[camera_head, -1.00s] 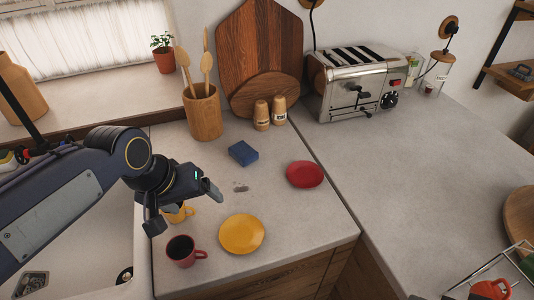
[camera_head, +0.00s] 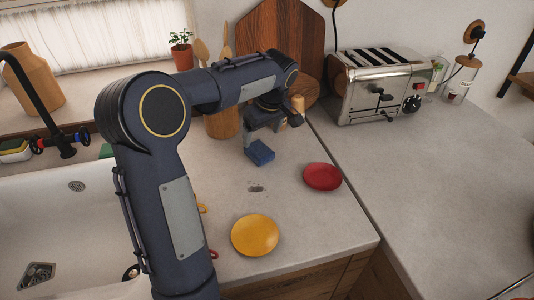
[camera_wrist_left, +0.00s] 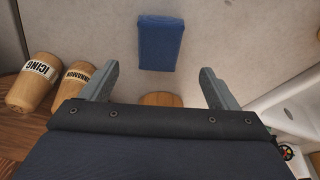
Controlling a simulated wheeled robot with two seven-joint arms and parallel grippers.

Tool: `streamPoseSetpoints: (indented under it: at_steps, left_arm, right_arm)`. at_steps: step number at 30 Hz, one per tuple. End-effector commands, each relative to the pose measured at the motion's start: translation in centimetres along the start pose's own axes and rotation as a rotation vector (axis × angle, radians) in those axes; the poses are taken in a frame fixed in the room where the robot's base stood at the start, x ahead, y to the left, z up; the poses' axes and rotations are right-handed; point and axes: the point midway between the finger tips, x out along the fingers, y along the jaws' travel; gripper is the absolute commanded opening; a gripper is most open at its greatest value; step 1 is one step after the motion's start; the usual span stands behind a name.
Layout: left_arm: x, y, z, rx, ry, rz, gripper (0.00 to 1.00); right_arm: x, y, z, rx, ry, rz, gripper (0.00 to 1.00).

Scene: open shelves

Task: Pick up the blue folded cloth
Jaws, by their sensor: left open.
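The blue folded cloth (camera_head: 260,153) lies on the grey counter, in front of the wooden utensil holder and shakers. In the left wrist view the cloth (camera_wrist_left: 161,43) lies beyond the fingertips, between their lines, apart from both fingers. My left gripper (camera_head: 264,139) is at the back of the counter, just above the cloth in the head view. In the left wrist view my left gripper (camera_wrist_left: 158,82) has its two fingers wide apart with nothing between them. My right gripper is not in view.
Wooden shakers (camera_wrist_left: 55,80) stand close beside the left gripper. The utensil holder (camera_head: 223,123) and toaster (camera_head: 381,86) stand behind. A red plate (camera_head: 322,177) and a yellow plate (camera_head: 255,235) lie nearer the front. The right counter is mostly clear.

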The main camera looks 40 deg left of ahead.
Motion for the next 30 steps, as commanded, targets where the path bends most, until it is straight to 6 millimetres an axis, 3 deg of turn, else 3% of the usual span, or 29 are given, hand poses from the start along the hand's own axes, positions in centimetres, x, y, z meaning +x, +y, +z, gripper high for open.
streamPoseSetpoints:
  at_steps: [13, 22, 30]
  left_arm:
    - [6.0, 0.2, 0.2, 0.002, -0.004, -0.002, 0.82]
    - [6.6, 0.2, 0.2, 0.003, -0.002, 0.002, 0.82]
    - [6.6, 0.2, 0.2, 0.003, -0.003, 0.002, 0.49]
  right_arm:
    - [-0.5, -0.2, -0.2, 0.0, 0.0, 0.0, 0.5]
    - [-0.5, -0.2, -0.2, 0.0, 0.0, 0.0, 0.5]
    - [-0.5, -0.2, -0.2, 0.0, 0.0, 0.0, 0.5]
